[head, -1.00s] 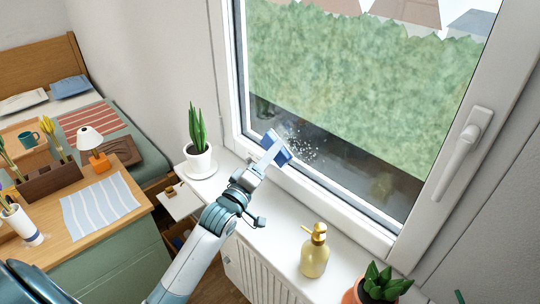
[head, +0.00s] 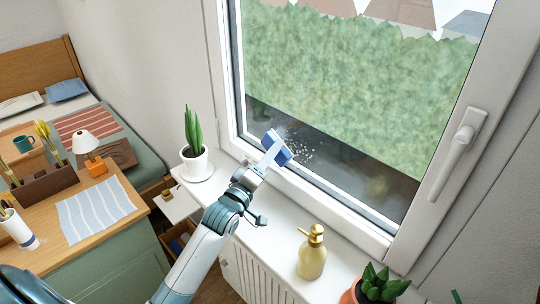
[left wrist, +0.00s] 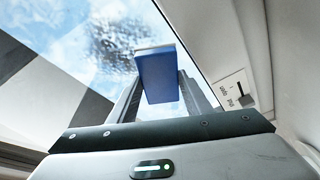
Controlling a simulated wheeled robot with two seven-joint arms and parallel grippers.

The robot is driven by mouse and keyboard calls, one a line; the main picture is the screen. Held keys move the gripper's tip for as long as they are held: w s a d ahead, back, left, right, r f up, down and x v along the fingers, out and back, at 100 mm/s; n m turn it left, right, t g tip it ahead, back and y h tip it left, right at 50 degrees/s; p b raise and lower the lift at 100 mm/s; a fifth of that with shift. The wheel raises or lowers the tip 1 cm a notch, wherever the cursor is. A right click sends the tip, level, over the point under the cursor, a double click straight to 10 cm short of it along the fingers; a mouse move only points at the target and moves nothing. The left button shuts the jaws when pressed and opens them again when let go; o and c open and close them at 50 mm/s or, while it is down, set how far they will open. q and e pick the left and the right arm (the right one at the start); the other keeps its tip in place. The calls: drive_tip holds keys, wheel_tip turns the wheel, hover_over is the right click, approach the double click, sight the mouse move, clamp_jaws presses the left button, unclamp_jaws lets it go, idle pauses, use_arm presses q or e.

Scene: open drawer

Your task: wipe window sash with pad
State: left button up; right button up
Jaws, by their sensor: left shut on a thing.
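The window sash (head: 322,202) is a white frame around a large glass pane (head: 350,90). A patch of whitish speckles (head: 301,150) marks the lower left of the glass; a speckled smudge also shows in the left wrist view (left wrist: 112,38). My left gripper (head: 270,158) is shut on a blue pad (head: 278,146) and holds it at the lower left of the glass, next to the speckles. In the left wrist view the pad (left wrist: 158,76) sits between the fingers. I cannot tell whether it touches the glass. My right gripper is not in view.
A potted plant on a saucer (head: 196,150) stands at the sill's left end. The window handle (head: 460,150) is on the right. A desk (head: 135,218) stands at left.

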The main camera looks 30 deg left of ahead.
sight(286, 159)
use_arm(q)
drive_tip(key=shift+d, duration=0.15)
drive_tip(key=shift+s+d+p, duration=0.35)
drive_tip(key=shift+d+p, duration=0.1)
drive_tip(key=shift+d, duration=0.3)
drive_tip(key=shift+s+d+p, duration=0.3)
drive_tip(key=shift+d+p, duration=0.1)
drive_tip(key=shift+d, duration=0.3)
drive_tip(key=shift+s+d+r+p, duration=0.1)
drive_tip(key=shift+s+d+p, duration=0.1)
drive_tip(key=shift+d+p, duration=0.35)
drive_tip(key=shift+s+d, duration=0.25)
drive_tip(key=shift+d, duration=0.85)
drive_tip(key=shift+s+d+p, duration=0.25)
drive_tip(key=shift+d+p, duration=0.3)
drive_tip(key=shift+d, duration=0.15)
drive_tip(key=shift+s+d+p, duration=0.15)
drive_tip(key=shift+s+d, duration=0.05)
drive_tip(key=shift+d, duration=0.3)
drive_tip(key=shift+s+d+p, duration=0.15)
drive_tip(key=shift+d, duration=0.3)
